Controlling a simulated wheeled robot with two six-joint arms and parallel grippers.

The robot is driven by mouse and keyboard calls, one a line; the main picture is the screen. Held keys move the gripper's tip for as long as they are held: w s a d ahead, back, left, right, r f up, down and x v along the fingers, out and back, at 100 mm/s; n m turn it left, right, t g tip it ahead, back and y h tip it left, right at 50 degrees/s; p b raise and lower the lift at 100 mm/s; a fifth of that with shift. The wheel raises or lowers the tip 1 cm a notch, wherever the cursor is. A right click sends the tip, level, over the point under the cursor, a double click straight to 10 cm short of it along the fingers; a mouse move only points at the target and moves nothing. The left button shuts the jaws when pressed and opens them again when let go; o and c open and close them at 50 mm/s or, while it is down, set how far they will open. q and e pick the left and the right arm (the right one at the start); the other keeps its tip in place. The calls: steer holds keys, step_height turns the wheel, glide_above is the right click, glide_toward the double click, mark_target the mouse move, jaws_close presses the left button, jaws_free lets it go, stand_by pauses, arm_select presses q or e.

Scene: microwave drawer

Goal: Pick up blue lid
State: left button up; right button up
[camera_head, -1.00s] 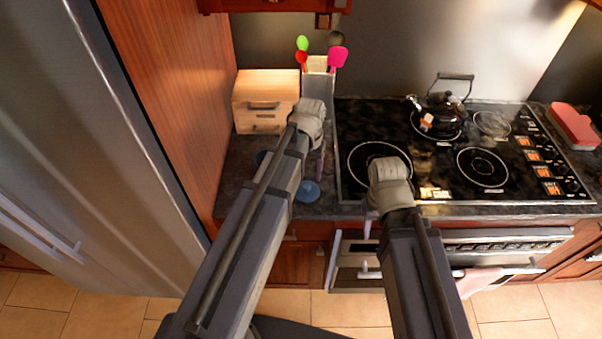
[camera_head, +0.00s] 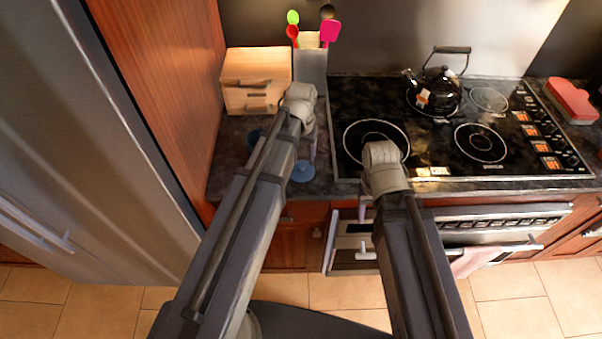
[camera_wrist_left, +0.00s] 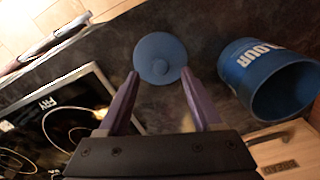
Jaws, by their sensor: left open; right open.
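The blue lid (camera_head: 302,172) is a round disc with a small knob, lying on the dark counter left of the stove. In the left wrist view the lid (camera_wrist_left: 160,52) lies just beyond my left gripper (camera_wrist_left: 159,75), whose two purple fingers are open with nothing held. The fingertips overlap the lid's near edge in the picture; I cannot tell the height between them. In the head view the left arm partly hides this gripper. My right gripper (camera_head: 362,209) is open and empty near the stove's front edge, its fingers mostly hidden by its wrist.
A wooden bread box (camera_head: 256,80) and a utensil holder (camera_head: 311,70) stand behind. The black stove (camera_head: 420,150) with a kettle (camera_head: 434,90) is to the right. The fridge (camera_head: 95,150) stands left.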

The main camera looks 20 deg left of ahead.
mark_target(301, 165)
arm_select(q)
step_height(301, 165, down, 4)
steer(key=b, duration=0.3)
steer(key=shift+r, duration=0.15)
steer(key=shift+c, duration=0.2)
jaws_close()
